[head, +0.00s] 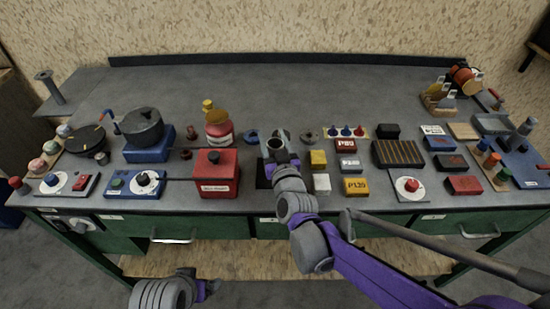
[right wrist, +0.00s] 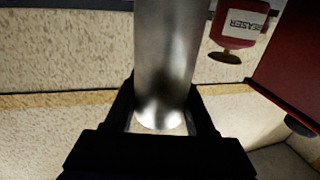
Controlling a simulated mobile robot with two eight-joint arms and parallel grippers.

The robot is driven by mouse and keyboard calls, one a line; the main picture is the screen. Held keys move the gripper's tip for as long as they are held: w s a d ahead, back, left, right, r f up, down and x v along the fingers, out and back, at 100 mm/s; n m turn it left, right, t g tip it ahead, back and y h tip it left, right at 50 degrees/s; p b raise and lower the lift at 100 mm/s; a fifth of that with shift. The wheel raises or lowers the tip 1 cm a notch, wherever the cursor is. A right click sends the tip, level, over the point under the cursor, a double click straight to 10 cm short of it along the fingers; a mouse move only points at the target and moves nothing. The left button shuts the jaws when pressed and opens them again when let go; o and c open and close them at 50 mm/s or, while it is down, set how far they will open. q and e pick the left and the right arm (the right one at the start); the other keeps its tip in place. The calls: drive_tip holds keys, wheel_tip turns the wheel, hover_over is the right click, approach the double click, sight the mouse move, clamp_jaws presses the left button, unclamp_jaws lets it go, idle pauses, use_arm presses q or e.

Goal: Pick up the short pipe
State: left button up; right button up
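The short pipe (head: 280,137) is a grey metal cylinder. It stands upright near the middle of the workbench, with its round end facing up. In the right wrist view the pipe (right wrist: 165,55) runs down from the top edge, and its end lies between the fingers. My right gripper (head: 279,158) is at the pipe, and its dark fingers (right wrist: 163,92) press close on both sides of it. Whether the pipe's foot touches the bench is hidden. My left gripper (head: 210,288) is low in front of the bench, away from the pipe; its fingers are too unclear to judge.
A red box (head: 216,174) and a red jar (head: 218,130) stand left of the pipe. Yellow and white blocks (head: 318,158) are close on its right. A pot (head: 142,127) is further left. The bench's back strip (head: 330,78) is clear.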

clamp_jaws()
